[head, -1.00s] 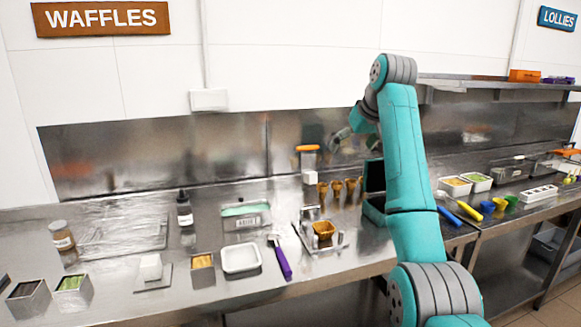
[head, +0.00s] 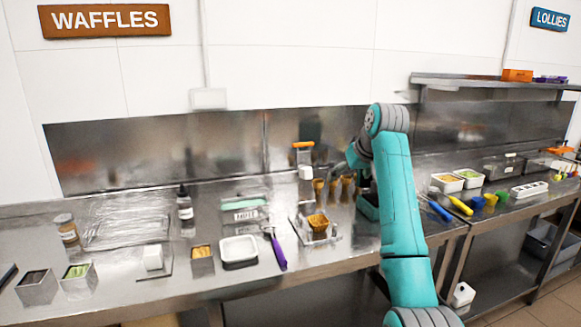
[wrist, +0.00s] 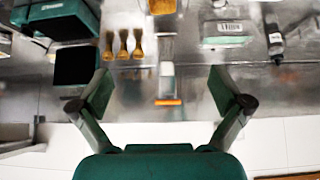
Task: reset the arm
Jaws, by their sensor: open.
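My teal arm (head: 398,205) rises from the bottom right of the head view and bends at a grey joint above the steel counter. The wrist view looks upside down over the counter, with the white wall at the bottom.
Waffle cones (head: 333,187) in a row, an orange-topped item (head: 303,155) and a dark green bin (head: 368,207) are near the gripper. A waffle bowl (head: 318,222), white tray (head: 239,250) and purple-handled tool (head: 276,250) lie nearer. A shelf (head: 470,82) hangs at right.

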